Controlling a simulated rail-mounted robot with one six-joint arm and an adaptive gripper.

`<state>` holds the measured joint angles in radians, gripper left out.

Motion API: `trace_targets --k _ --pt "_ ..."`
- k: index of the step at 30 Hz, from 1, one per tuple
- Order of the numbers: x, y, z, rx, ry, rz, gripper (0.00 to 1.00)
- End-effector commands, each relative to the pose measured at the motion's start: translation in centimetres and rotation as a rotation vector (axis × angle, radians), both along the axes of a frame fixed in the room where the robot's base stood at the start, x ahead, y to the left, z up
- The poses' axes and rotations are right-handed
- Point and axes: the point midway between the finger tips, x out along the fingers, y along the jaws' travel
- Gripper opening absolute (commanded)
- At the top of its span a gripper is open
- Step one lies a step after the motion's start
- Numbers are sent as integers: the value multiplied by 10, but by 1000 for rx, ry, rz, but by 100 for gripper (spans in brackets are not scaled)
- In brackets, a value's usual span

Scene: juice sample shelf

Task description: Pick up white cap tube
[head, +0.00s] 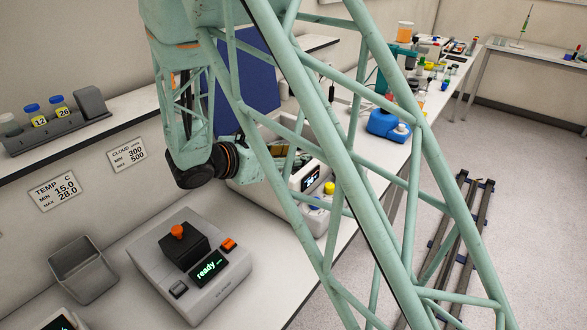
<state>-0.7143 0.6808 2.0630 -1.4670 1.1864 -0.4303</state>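A tube with a pale, greyish-white cap (9,124) stands at the left end of a dark rack (60,132) on the upper shelf. It is close to the left picture edge. To its right in the same rack stand two blue-capped tubes, one labelled 12 (36,115) and one labelled 26 (61,107). My green lattice arm fills the middle of the view, with a dark joint low over the bench. My gripper's fingers cannot be made out, and nothing is seen held.
A grey device with an orange knob and a "ready" display (195,267) stands on the lower bench beside an empty grey bin (82,268). A white machine (300,175) is partly hidden behind my arm. A blue device (388,126) and small bottles stand farther back. Floor rails (460,220) lie at right.

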Motion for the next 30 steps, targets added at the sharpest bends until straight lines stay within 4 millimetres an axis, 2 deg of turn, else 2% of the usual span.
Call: trace_targets --k 16,25,27,30 --pt "0 0 0 0 0 0 36" --pt "0 0 0 0 0 0 8" --pt "0 0 0 0 0 0 5" --pt "0 0 0 0 0 0 4"
